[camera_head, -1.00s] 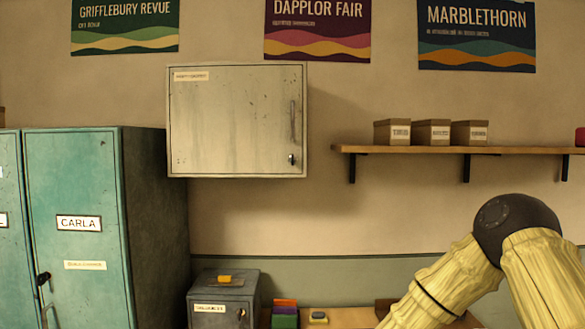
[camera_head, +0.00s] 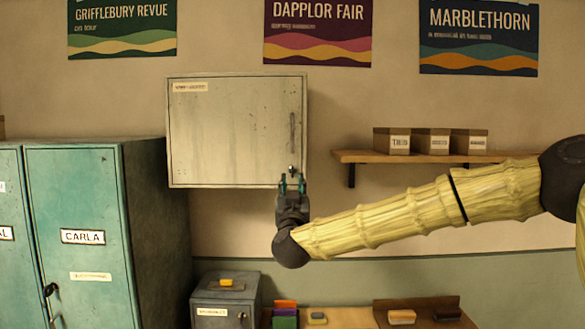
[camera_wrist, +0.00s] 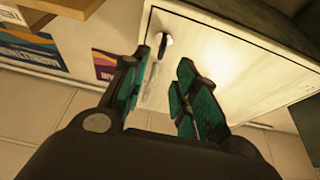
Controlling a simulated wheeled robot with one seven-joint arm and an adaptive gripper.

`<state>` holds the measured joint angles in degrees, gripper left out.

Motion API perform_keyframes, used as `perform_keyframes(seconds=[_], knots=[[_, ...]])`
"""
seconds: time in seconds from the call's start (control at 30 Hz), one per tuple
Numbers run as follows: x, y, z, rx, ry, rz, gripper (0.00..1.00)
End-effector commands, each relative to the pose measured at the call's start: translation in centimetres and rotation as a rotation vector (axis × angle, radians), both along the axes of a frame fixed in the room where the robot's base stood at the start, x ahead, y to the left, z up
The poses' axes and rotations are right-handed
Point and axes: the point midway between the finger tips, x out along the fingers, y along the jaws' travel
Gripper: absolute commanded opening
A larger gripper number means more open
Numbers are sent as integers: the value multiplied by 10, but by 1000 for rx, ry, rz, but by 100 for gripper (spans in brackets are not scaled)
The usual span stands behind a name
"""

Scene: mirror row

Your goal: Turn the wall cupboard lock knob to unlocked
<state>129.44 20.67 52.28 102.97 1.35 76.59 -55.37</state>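The pale wall cupboard (camera_head: 230,135) hangs on the wall with its door shut. Its dark lock knob (camera_head: 291,170) is at the lower right of the door, just above my fingertips. In the wrist view the knob (camera_wrist: 164,42) shows upright on a round plate, beyond the fingers and apart from them. My gripper (camera_head: 291,184) is below the knob in the head view, with its teal-padded fingers pointing up. The wrist view shows my gripper (camera_wrist: 160,85) open, with nothing between the fingers.
A wooden shelf (camera_head: 350,156) with boxes is right of the cupboard. Green lockers (camera_head: 80,190) stand at left. A small grey box (camera_head: 222,300) and a bench (camera_head: 345,319) with small items lie below.

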Motion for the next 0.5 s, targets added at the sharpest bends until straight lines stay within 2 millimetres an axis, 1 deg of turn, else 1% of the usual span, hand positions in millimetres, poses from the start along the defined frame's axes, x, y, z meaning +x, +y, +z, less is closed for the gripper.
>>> perform_keyframes(seconds=[0.03,0.3,0.5], knots=[[8,-1,7,2,2,-2,29],[46,-1,22,1,3,-2,29],[66,0,29,1,2,-1,29]])
